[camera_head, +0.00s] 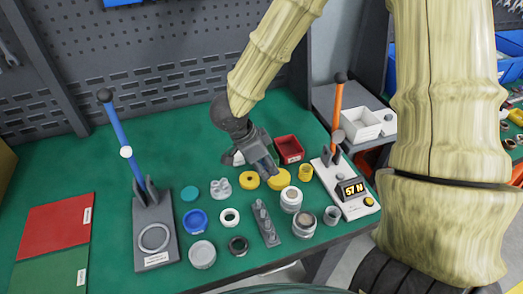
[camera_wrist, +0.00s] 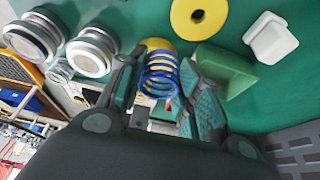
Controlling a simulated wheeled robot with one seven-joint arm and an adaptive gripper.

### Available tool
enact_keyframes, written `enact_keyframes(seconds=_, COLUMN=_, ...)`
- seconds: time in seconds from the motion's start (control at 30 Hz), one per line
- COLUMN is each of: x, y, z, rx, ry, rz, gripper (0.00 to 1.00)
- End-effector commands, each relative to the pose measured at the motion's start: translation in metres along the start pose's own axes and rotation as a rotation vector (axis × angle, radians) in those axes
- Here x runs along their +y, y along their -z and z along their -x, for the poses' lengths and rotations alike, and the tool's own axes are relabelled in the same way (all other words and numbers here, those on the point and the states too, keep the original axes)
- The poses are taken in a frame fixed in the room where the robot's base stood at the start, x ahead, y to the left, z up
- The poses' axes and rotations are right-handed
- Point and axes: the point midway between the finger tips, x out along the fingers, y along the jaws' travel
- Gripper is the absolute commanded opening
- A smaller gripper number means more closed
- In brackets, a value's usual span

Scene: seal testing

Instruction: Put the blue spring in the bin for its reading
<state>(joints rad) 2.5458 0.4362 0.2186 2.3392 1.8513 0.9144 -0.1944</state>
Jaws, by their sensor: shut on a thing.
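In the wrist view, my gripper (camera_wrist: 162,100) is shut on a blue coiled spring (camera_wrist: 160,72), which sits between the fingers with its coils showing past them. In the head view my gripper (camera_head: 264,163) is over the green bench, near two yellow round parts, and I cannot make out the spring clearly there. A small red bin (camera_head: 289,143) stands just right of and behind my gripper. A white bin (camera_head: 360,128) stands farther right on a side surface. The lever tester (camera_head: 345,187) at the right has an orange handle and its display reads 57 N.
A blue-handled press (camera_head: 153,230) stands at the left. A red mat (camera_head: 55,227) and a green mat (camera_head: 50,270) lie at the far left. Yellow discs (camera_head: 249,180), rings (camera_head: 229,217), cups (camera_head: 304,222) and a grey peg block (camera_head: 265,222) crowd the bench middle.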

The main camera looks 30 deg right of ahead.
Motion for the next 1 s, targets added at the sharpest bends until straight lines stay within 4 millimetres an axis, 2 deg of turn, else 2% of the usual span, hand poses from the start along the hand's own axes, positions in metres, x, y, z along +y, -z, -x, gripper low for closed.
enact_keyframes(seconds=0.2, x=-0.044, y=0.009, z=-0.008, rx=0.000, ry=0.000, rz=-0.001, gripper=0.06)
enact_keyframes(seconds=0.43, x=-0.079, y=0.016, z=-0.014, rx=0.000, ry=0.001, rz=0.001, gripper=0.06)
enact_keyframes(seconds=0.73, x=-0.096, y=0.019, z=-0.018, rx=0.000, ry=0.001, rz=0.002, gripper=0.06)
enact_keyframes(seconds=1.0, x=-0.096, y=0.007, z=-0.047, rx=0.002, ry=0.000, rz=0.004, gripper=0.06)
